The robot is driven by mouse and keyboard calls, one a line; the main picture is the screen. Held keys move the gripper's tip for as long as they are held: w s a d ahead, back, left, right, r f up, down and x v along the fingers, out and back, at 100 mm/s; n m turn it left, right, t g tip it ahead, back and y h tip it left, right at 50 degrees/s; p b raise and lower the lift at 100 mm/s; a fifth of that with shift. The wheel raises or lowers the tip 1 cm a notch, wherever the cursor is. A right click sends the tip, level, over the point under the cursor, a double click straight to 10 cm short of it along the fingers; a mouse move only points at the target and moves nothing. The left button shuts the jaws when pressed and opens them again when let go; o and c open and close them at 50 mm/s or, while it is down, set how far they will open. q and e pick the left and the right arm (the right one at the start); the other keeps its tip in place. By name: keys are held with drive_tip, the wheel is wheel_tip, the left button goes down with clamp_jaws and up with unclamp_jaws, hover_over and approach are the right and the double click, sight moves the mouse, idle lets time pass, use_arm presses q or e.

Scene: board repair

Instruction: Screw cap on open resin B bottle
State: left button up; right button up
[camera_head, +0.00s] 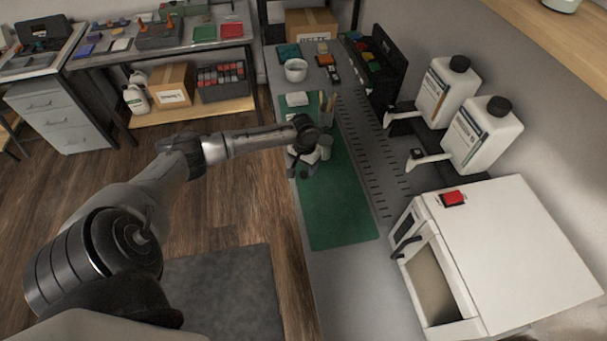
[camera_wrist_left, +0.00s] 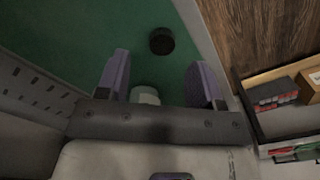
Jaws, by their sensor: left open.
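My left gripper (camera_head: 303,160) is low over the green mat, at the mat's left edge. In the left wrist view its two purple-padded fingers (camera_wrist_left: 158,64) are spread apart with nothing clamped. A round black cap (camera_wrist_left: 162,41) lies on the mat just beyond the fingertips. A pale, round-topped object (camera_wrist_left: 145,95) shows between the fingers near the palm; it may be the open bottle, but most of it is hidden. In the head view, a white shape (camera_head: 311,156) is partly hidden by the gripper. My right gripper is not seen.
The green mat (camera_head: 338,215) is bare toward the front. Two large white bottles with black caps (camera_head: 445,92) (camera_head: 482,137) stand at right, behind a white box machine (camera_head: 500,250) with an open front.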

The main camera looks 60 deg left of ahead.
sight(304, 174)
use_arm(q)
wheel_tip(304, 174, down, 4)
drive_tip(key=shift+s+f+b, duration=0.1)
drive_tip(key=shift+b, duration=0.25)
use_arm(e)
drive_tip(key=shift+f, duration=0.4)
use_arm(q)
drive_tip(key=shift+a, duration=0.1)
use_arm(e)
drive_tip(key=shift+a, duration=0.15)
use_arm(q)
drive_tip(key=c, duration=1)
